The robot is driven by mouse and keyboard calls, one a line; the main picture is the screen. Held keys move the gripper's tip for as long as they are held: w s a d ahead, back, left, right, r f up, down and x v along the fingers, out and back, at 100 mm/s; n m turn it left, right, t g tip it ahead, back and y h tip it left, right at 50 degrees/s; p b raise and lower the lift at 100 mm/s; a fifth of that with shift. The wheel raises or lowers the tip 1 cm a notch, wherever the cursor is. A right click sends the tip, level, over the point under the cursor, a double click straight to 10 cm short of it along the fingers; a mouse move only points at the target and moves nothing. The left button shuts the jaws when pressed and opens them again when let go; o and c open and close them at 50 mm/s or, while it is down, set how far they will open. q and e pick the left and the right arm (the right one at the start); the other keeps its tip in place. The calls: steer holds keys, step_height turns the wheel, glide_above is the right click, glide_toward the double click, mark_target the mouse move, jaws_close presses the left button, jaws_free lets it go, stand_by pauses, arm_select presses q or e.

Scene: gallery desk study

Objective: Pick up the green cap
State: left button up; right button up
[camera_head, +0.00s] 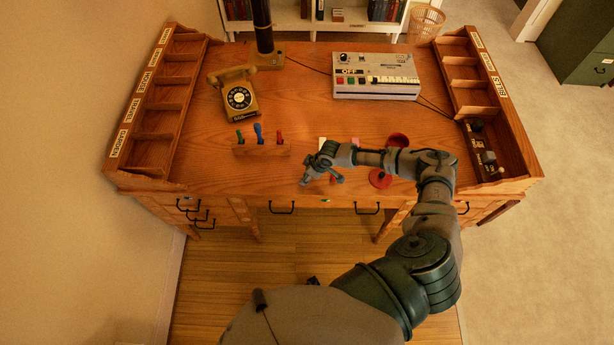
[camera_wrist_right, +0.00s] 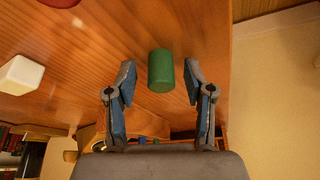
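The green cap (camera_wrist_right: 161,70) is a short green cylinder on the wooden desk. In the right wrist view it shows just ahead of and between the two spread fingertips, touching neither as far as I can see. My right gripper (camera_head: 322,181) is open and empty over the front part of the desk; its fingers also frame the right wrist view (camera_wrist_right: 159,78). In the head view the cap is mostly hidden or too small to make out for sure. My left gripper is not in view.
Red round things (camera_head: 380,179) lie near my right forearm. A white block (camera_wrist_right: 22,75) lies left in the wrist view. Slotted racks edge both sides.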

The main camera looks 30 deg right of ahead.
steer(key=c, duration=0.6)
steer(key=shift+c, duration=0.2)
steer(key=shift+r, duration=0.1)
